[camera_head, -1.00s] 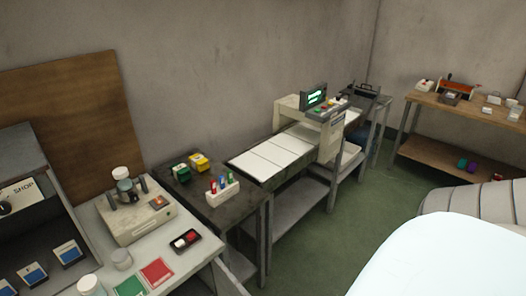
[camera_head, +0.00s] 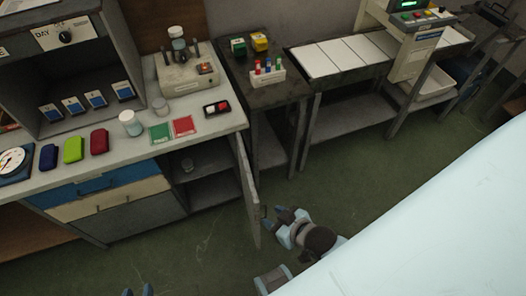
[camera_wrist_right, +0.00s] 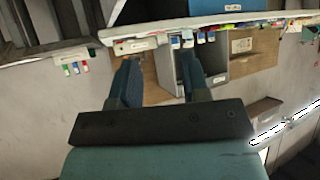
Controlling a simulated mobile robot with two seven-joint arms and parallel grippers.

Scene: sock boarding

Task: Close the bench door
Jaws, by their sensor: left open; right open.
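The bench door (camera_head: 246,185) is a thin grey panel seen nearly edge-on in the head view. It stands swung open from the right end of the bench (camera_head: 215,125), and the shelved compartment (camera_head: 205,188) beside it shows open. My right gripper (camera_head: 275,215) is open and empty, just right of the door's outer part; I cannot tell whether it touches. Its two spread fingers (camera_wrist_right: 160,82) also show in the right wrist view with nothing between them. Only the fingertips of my left gripper (camera_head: 138,291) show at the bottom edge, apart and empty, in front of the bench drawers.
The bench top holds a machine (camera_head: 187,75), jars, a green card and a red card (camera_head: 183,125), and coloured pouches. Blue and cream drawers (camera_head: 110,182) are left of the compartment. A dark side table (camera_head: 270,93) stands right of the bench. Green floor (camera_head: 200,250) in front is clear.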

